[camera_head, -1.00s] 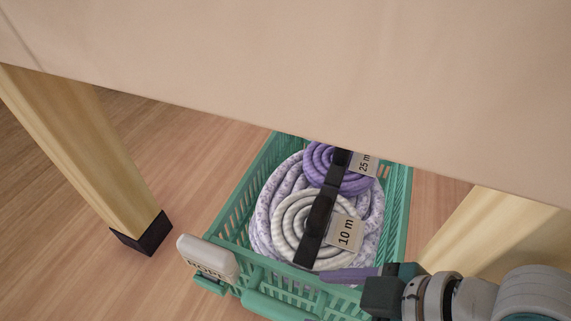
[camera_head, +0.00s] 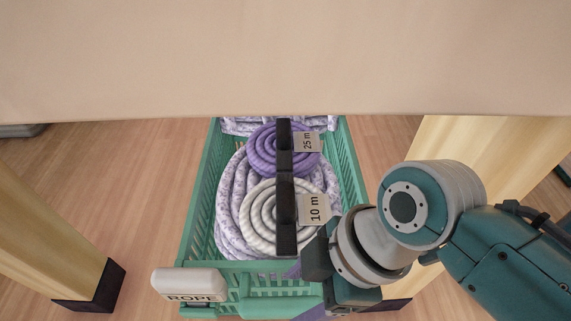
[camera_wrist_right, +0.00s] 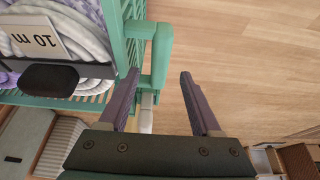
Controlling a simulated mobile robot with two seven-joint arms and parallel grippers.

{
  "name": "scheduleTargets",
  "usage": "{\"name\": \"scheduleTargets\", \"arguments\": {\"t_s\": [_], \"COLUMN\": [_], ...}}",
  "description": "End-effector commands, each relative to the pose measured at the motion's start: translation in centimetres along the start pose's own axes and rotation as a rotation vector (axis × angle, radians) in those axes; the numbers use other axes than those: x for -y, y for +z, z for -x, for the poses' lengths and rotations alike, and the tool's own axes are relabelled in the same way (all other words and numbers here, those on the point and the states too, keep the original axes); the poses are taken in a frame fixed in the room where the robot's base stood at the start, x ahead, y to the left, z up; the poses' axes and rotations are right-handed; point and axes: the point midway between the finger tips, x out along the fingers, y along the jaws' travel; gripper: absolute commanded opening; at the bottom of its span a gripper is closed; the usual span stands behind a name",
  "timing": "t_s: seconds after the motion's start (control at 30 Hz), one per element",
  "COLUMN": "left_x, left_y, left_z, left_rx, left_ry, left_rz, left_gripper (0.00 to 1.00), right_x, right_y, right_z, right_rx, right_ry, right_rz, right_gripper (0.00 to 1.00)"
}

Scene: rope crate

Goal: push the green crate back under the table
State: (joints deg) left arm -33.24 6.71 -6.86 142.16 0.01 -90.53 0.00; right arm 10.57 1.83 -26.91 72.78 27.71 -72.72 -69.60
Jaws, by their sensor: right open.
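The green crate (camera_head: 197,215) lies on the floor, its back part hidden under the table (camera_head: 285,60) and its front end sticking out. It holds coiled ropes: a purple coil (camera_head: 262,150) and a white coil (camera_head: 255,212). A white ROPE tag (camera_head: 190,284) hangs at its front left. My right gripper (camera_head: 308,291) is at the crate's front right corner, open and empty. In the right wrist view its two fingers (camera_wrist_right: 158,88) point at the crate's green front bar (camera_wrist_right: 161,55), which lies in line with the gap; I cannot tell if they touch. My left gripper is out of view.
Wooden table legs with black feet stand left (camera_head: 45,240) and right (camera_head: 455,150) of the crate. The right leg is partly behind my right arm. Bare wood floor (camera_head: 150,170) lies between the left leg and crate. A black strap (camera_head: 285,195) crosses the ropes.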

Motion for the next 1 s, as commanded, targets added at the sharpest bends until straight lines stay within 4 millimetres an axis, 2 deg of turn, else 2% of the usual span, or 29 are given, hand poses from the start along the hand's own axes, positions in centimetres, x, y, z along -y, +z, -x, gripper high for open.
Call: {"name": "scheduleTargets", "arguments": {"t_s": [0.03, 0.23, 0.4, 0.67, 1.0], "left_x": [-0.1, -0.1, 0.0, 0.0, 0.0], "left_y": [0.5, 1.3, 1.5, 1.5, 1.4], "left_z": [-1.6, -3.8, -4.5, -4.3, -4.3], "left_rx": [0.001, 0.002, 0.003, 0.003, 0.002], "left_ry": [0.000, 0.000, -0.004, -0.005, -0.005], "left_rz": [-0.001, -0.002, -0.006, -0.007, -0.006], "left_gripper": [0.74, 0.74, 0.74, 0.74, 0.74], "right_x": [0.0, 0.0, 0.0, 0.0, 0.0], "right_y": [0.3, 0.2, 0.1, 0.0, 0.0], "right_z": [-1.7, -4.5, -5.4, -5.3, -5.3], "right_rx": [-0.001, -0.001, -0.001, 0.000, 0.000], "right_ry": [-0.001, 0.002, 0.001, 0.002, 0.002], "right_rz": [0.000, 0.000, -0.001, -0.001, -0.001], "right_gripper": [0.65, 0.65, 0.65, 0.65, 0.28]}}
